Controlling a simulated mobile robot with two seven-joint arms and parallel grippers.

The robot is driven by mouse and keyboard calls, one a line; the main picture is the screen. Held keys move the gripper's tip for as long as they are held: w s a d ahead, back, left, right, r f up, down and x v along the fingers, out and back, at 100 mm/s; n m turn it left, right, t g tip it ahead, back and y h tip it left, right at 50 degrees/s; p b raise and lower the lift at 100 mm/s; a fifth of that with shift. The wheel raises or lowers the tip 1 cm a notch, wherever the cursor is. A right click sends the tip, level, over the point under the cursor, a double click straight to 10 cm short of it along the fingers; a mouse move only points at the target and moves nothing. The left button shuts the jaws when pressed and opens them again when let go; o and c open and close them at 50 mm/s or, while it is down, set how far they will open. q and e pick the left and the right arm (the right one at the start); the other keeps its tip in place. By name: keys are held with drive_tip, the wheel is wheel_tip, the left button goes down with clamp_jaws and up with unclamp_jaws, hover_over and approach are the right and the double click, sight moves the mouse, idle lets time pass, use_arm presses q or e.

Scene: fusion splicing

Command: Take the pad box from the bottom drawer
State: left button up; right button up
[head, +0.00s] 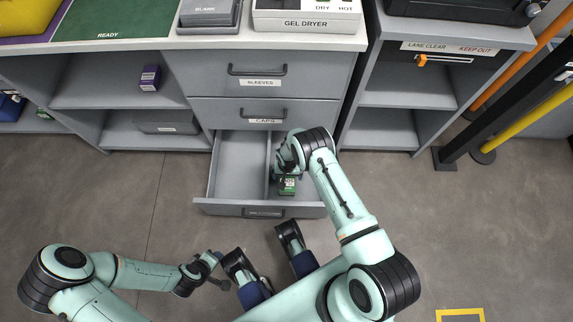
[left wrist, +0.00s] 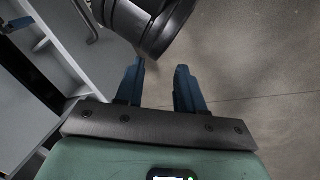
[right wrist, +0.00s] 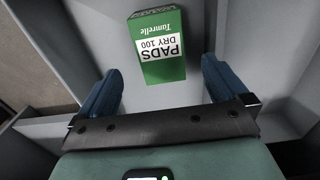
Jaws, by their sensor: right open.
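The bottom drawer (head: 240,168) is pulled open, with a divider down its middle. The green pad box (head: 287,186) lies in its right compartment near the front. In the right wrist view the pad box (right wrist: 158,45) shows its label, "PADS DRY 100", beyond and between my fingertips. My right gripper (right wrist: 155,85) is open and empty, inside the right compartment and pointing at the box; in the head view my wrist covers most of it. My left gripper (left wrist: 160,65) is open and empty, out over the floor left of the drawer's front.
Shut drawers labelled SLEEVES (head: 260,83) and CAPS (head: 264,120) are right above the open one. The counter holds a gel dryer (head: 307,18). Side shelves hold a purple box (head: 150,78) and a grey case (head: 165,122). Barrier posts (head: 510,110) stand at the right.

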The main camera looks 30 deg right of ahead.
sight(287, 180)
wheel_tip(287, 180, down, 4)
drive_tip(key=shift+r+b, duration=0.1)
drive_tip(key=shift+b, duration=0.4)
wheel_tip(287, 180, down, 3)
drive_tip(key=shift+w+d+r+b, duration=0.1)
drive_tip(key=shift+r+b, duration=0.05)
drive_tip(key=shift+b, duration=0.5)
drive_tip(key=shift+f+b, duration=0.3)
drive_tip(key=shift+f, duration=0.75)
use_arm(q)
drive_tip(key=shift+y, duration=0.3)
drive_tip(key=f, duration=0.1)
drive_tip(key=a+f, duration=0.1)
drive_tip(key=f, duration=0.1)
drive_tip(key=w+a+f, duration=0.1)
drive_tip(key=shift+a+f, duration=0.1)
drive_tip(key=shift+f, duration=0.2)
use_arm(e)
drive_tip(key=c, duration=1)
